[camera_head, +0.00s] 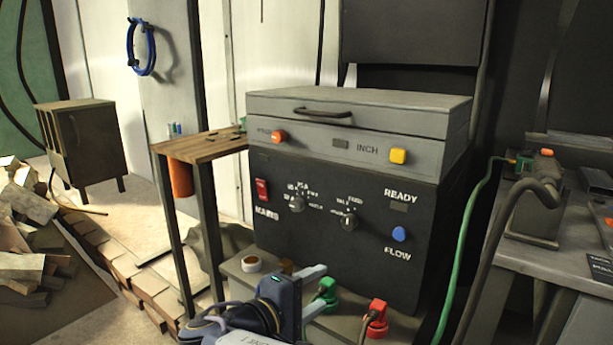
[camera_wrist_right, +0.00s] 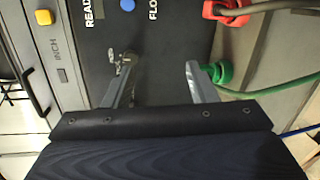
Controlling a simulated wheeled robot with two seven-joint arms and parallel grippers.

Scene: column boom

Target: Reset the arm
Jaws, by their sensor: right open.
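My right gripper (camera_head: 324,286) is low in front of the dark control box (camera_head: 330,255), beside a green plug fitting (camera_head: 329,293). In the right wrist view its two grey fingers (camera_wrist_right: 160,68) are apart, with only the box's dark face seen between them. The green fitting (camera_wrist_right: 218,72) shows just beyond one finger; I cannot tell whether they touch. The box has a red rocker switch (camera_head: 262,190), two dials (camera_head: 297,203), a blue FLOW button (camera_head: 399,234), an orange button (camera_head: 279,137) and a yellow INCH button (camera_head: 398,156). My left gripper is out of view.
A red plug fitting (camera_head: 377,315) with a cable stands right of the green one. A round white-rimmed container (camera_head: 251,264) sits on the ledge. A wooden-topped stand (camera_head: 200,146) is at left, a metal bench (camera_head: 560,259) at right. A green hose (camera_head: 463,235) hangs between box and bench.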

